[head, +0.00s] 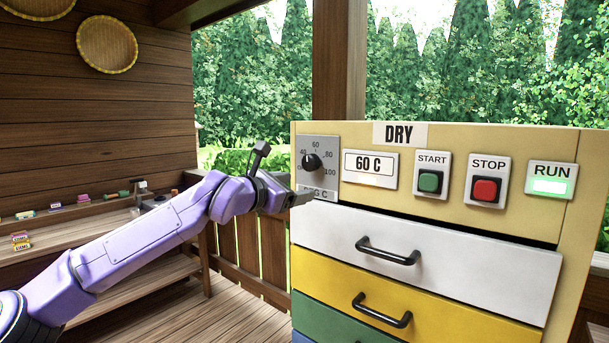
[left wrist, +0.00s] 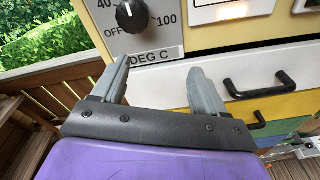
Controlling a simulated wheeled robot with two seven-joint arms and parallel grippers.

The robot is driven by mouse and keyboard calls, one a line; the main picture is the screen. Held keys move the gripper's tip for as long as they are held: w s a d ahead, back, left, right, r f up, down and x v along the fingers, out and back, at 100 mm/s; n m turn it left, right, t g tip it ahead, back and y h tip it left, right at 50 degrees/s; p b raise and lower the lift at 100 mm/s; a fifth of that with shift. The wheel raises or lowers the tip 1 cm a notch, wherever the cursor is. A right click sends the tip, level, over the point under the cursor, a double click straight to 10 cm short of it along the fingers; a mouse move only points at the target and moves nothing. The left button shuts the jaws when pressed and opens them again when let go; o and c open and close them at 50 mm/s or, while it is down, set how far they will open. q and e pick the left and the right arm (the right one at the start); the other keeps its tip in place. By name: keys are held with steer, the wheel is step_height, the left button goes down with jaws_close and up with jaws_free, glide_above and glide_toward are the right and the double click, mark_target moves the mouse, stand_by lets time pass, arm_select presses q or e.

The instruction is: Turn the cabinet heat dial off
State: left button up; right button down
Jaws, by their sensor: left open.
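The black heat dial (head: 312,161) sits on a grey plate at the upper left of the cabinet front (head: 470,222). Its scale runs from OFF through 40, 60, 80 to 100 in DEG C. In the left wrist view the dial (left wrist: 132,15) shows at the top, with its white mark toward the upper left. A display (head: 370,168) reads 60 C. My left gripper (head: 303,197) is just below the dial, in front of the plate's lower edge. In the left wrist view its two fingers (left wrist: 160,82) are apart and empty, with the dial beyond them. My right gripper does not show.
A green START button (head: 430,181), a red STOP button (head: 485,190) and a lit RUN lamp (head: 550,186) lie right of the display. White (head: 480,268), yellow and green drawers are below, with black handles projecting. A wooden railing (head: 262,255) stands behind my left arm.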

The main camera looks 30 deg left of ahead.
arm_select(q)
steer(key=n+t, duration=0.1)
glide_toward(308, 161)
steer(key=w+p, duration=0.4)
steer(key=w, duration=0.4)
steer(key=shift+w+d, duration=0.2)
steer(key=shift+w, duration=0.05)
steer(key=shift+w+f, duration=0.1)
steer(key=shift+w, duration=0.3)
steer(key=c, duration=1.1)
